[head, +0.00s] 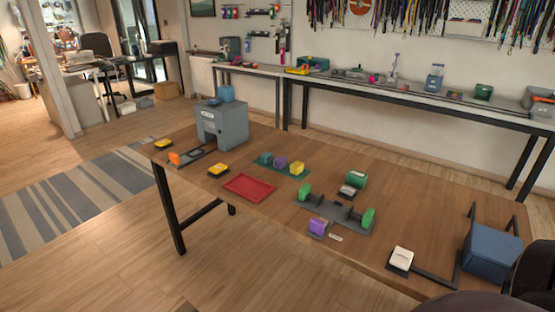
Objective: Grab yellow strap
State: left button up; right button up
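Several yellow things are on the wooden table, and at this size I cannot tell which is a strap. A yellow roll (297,168) sits beside a purple roll (280,162) and a teal roll (265,158) in a row near the middle. A flat yellow piece (218,169) on a dark base lies left of the red tray (248,187). Another yellow piece (163,144) lies near the table's left end. Neither gripper is in view. Dark rounded shapes at the bottom right corner look like parts of me.
A grey machine (222,125) stands at the table's back left. A grey fixture with green ends (335,212) and a purple block (318,227) are right of centre. A white-topped device (401,260) and a blue box (491,252) stand at the right. Bare tabletop (425,205) lies between.

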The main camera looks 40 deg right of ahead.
aim_at(296, 168)
jog(key=i+j+z, duration=0.1)
jog(key=i+z, duration=0.3)
jog(key=i+j+z, duration=0.35)
jog(key=i, duration=0.2)
jog(key=i+j+z, duration=0.2)
jog(key=z, duration=0.2)
jog(key=i+j+z, duration=0.45)
jog(key=k+l, duration=0.05)
jog(key=l, duration=0.05)
